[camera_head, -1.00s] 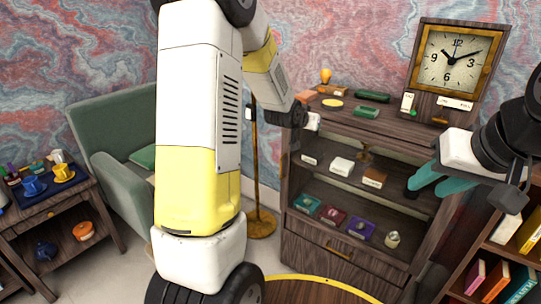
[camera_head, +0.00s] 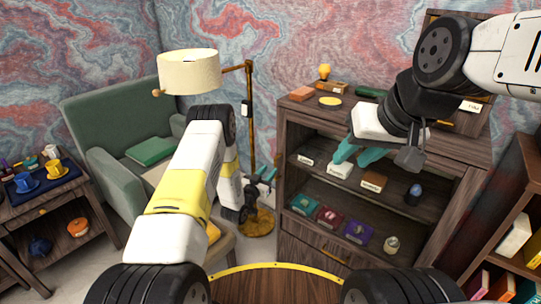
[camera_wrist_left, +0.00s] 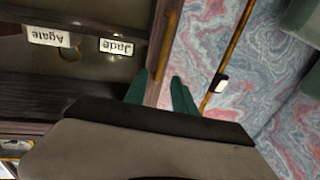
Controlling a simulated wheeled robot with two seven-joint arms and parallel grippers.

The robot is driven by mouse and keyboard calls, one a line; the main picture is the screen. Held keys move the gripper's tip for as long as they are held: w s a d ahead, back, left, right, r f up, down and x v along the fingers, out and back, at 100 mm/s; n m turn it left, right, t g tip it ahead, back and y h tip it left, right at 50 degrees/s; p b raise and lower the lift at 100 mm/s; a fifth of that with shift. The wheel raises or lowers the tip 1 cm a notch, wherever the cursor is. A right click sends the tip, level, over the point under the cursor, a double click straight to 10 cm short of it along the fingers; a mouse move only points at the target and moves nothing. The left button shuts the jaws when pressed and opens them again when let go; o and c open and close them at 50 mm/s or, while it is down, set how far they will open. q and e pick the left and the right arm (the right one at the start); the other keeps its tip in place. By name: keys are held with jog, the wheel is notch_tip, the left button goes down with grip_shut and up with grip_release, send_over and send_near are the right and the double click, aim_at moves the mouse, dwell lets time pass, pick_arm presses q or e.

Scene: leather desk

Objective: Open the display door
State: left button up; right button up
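The dark wooden display cabinet (camera_head: 296,236) stands right of centre, with labelled items on its shelves. I cannot tell in the head view whether glass covers its front. In the left wrist view, a narrow wooden edge (camera_wrist_left: 154,82) with a brass bar like a handle (camera_wrist_left: 171,36) runs beside the shelves. My left gripper (camera_head: 266,178) is at the cabinet's left front edge. In the left wrist view its teal fingers (camera_wrist_left: 159,86) are apart, on either side of the wooden edge; contact is unclear. My right gripper (camera_head: 345,151) has its teal fingers apart and empty before the upper shelf.
A floor lamp (camera_head: 190,72) stands close left of the cabinet, its pole (camera_wrist_left: 226,62) near my left fingers. A green armchair (camera_head: 105,115) is further left. A side table (camera_head: 68,197) and a bookshelf (camera_head: 523,187) flank the room.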

aim_at(275, 164)
pick_arm(q)
jog(key=x, duration=0.6)
jog(key=shift+w+d, duration=0.2)
jog(key=shift+w, duration=0.15)
grip_shut()
dwell(1.1)
